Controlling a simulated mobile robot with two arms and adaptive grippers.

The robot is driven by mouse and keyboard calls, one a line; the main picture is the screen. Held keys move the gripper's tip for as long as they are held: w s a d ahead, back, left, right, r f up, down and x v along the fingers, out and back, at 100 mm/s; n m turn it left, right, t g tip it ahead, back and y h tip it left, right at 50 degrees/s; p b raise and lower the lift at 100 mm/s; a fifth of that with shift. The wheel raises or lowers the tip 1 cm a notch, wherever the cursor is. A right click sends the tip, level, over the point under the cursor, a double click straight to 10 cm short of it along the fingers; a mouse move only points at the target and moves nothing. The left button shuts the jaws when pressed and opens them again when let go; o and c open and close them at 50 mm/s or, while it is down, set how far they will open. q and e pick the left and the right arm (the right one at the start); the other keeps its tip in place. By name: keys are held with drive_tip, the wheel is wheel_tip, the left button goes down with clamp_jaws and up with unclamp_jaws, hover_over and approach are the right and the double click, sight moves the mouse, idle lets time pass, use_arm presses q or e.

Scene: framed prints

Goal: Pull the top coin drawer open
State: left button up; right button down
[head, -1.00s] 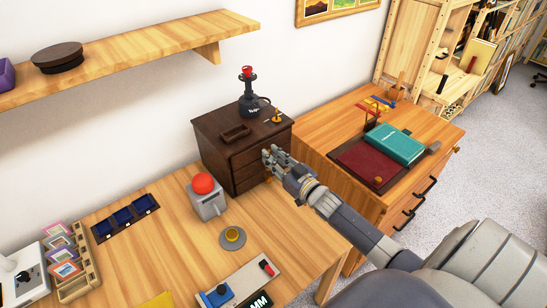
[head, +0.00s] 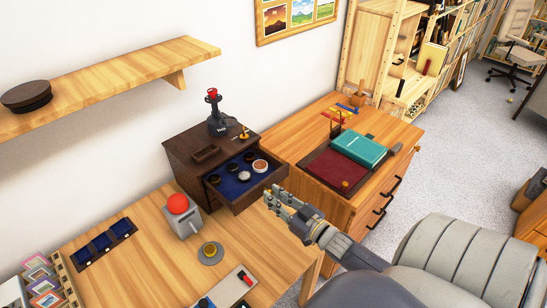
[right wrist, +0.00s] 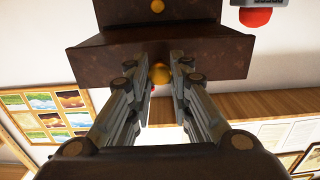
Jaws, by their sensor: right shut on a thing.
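The dark wooden coin cabinet (head: 185,150) stands on the wooden desk in the head view. Its top coin drawer (head: 262,184) is pulled out, showing a blue lining with several round coins in it. My right gripper (head: 272,196) is at the front of this drawer. In the right wrist view the fingers are shut on the drawer's small brass knob (right wrist: 160,73), with the dark drawer front (right wrist: 215,62) right behind it. The knob is hidden in the head view. My left gripper is not in view.
A black device with a red top (head: 217,120) and a small tray (head: 206,153) sit on the cabinet. A red-button box (head: 181,212) stands in front of it. A desk with a teal book (head: 359,149) is to the right.

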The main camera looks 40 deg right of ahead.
drive_tip(key=shift+w, duration=0.25)
drive_tip(key=c, duration=1.6)
unclamp_jaws()
drive_tip(key=shift+a+f, duration=0.1)
drive_tip(key=shift+o, duration=0.9)
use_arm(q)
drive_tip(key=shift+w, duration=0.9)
use_arm(e)
drive_tip(key=s+d, duration=0.1)
drive_tip(key=s, duration=1.1)
drive_tip(key=shift+s, duration=0.15)
